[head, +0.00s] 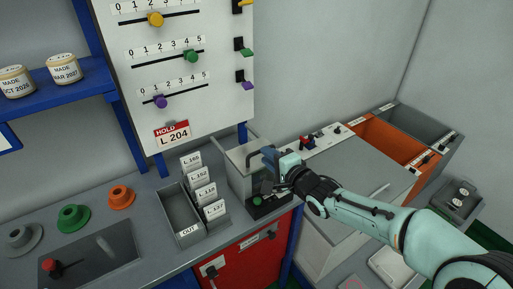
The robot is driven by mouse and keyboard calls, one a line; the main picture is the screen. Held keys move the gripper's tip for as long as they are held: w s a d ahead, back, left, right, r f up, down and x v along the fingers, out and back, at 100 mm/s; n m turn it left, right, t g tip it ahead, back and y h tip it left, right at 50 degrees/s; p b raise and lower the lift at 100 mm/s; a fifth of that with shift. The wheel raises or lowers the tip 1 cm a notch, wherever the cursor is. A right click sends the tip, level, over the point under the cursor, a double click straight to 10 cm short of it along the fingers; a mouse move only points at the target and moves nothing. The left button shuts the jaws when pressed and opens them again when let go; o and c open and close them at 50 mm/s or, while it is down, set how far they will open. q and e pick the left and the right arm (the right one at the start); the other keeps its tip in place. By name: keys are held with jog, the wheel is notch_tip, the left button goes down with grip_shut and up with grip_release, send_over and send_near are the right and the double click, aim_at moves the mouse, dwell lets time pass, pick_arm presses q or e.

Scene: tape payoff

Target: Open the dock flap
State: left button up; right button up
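My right arm comes in from the lower right. My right gripper (268,164) is at a grey box-shaped unit (238,158) on the counter, in front of its right side. Its dark fingers overlap the unit, and I cannot tell whether they touch it or how far apart they are. Below them is a dark dock base (264,207) with a green round part on it. A dark, see-through panel seems to stand above this base; it may be the dock flap, but the gripper partly covers it and its position is unclear. My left gripper is not in view.
Left of the unit stands a grey card rack (180,216) with several labelled cards. A slider board (185,60) hangs above. Right are a white-topped cabinet (345,165), an orange bin (385,140) and a grey bin (412,122). Green (73,217) and orange (121,197) knobs sit left.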

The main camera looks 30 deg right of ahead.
aim_at(257, 157)
jog(key=x, duration=0.6)
jog(key=shift+w+f+p, duration=0.1)
jog(key=shift+w+p, duration=0.05)
jog(key=shift+p, duration=0.15)
grip_shut()
